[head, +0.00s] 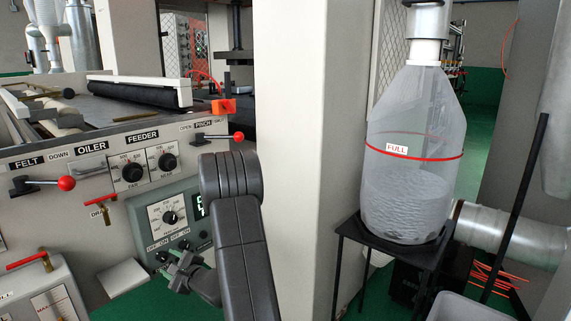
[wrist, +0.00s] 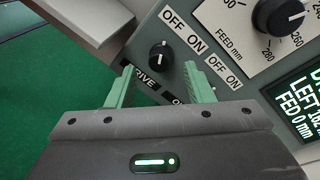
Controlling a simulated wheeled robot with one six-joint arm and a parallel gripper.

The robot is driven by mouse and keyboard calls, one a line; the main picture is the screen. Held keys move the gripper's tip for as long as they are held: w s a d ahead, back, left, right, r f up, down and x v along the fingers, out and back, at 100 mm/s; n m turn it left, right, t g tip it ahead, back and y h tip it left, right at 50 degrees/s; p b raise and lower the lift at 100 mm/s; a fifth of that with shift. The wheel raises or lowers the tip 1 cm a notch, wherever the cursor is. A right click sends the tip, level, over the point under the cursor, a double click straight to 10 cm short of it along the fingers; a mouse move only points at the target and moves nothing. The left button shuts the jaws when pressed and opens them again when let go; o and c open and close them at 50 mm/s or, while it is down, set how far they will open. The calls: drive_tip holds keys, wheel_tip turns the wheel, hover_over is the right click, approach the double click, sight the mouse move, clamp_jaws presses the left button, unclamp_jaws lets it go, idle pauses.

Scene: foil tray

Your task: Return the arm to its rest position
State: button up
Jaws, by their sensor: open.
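My gripper (head: 180,272) is low in the head view, in front of the lower left part of the green control box (head: 181,212). In the wrist view its two green fingers (wrist: 158,72) are apart, with nothing held between them. A small black DRIVE switch knob (wrist: 161,56) lies just beyond and between the fingertips. I cannot tell whether a finger touches the panel. My grey arm (head: 243,245) rises in the middle of the head view and hides part of the box and its display.
A beige machine with red-tipped levers (head: 66,183) and FEEDER dials (head: 132,172) stands at left. A beige column (head: 296,120) is right of my arm. A clear bag (head: 410,165) marked FULL stands on a black stand (head: 390,247). Green floor (wrist: 40,90) shows at left in the wrist view.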

drive_tip(key=v, duration=1.2)
drive_tip(key=x, duration=1.4)
drive_tip(key=shift+r+p, duration=0.25)
drive_tip(key=shift+p, duration=0.3)
drive_tip(key=shift+m+p, duration=0.5)
drive_tip(key=shift+p, duration=0.4)
drive_tip(key=m+y+p, duration=0.1)
drive_tip(key=m+p, duration=0.3)
drive_tip(key=p, duration=0.3)
drive_tip(key=shift+p, duration=0.35)
drive_tip(key=m+y+p, duration=0.1)
drive_tip(key=m+p, duration=0.4)
drive_tip(key=p, duration=0.4)
drive_tip(key=shift+f+m, duration=0.15)
drive_tip(key=shift+m, duration=0.25)
drive_tip(key=shift+d+f+m+p, duration=0.2)
drive_tip(key=shift+m+p, duration=0.1)
drive_tip(key=shift+p, duration=0.15)
drive_tip(key=b+v, duration=0.1)
drive_tip(key=v, duration=0.9)
drive_tip(key=shift+b, duration=0.4)
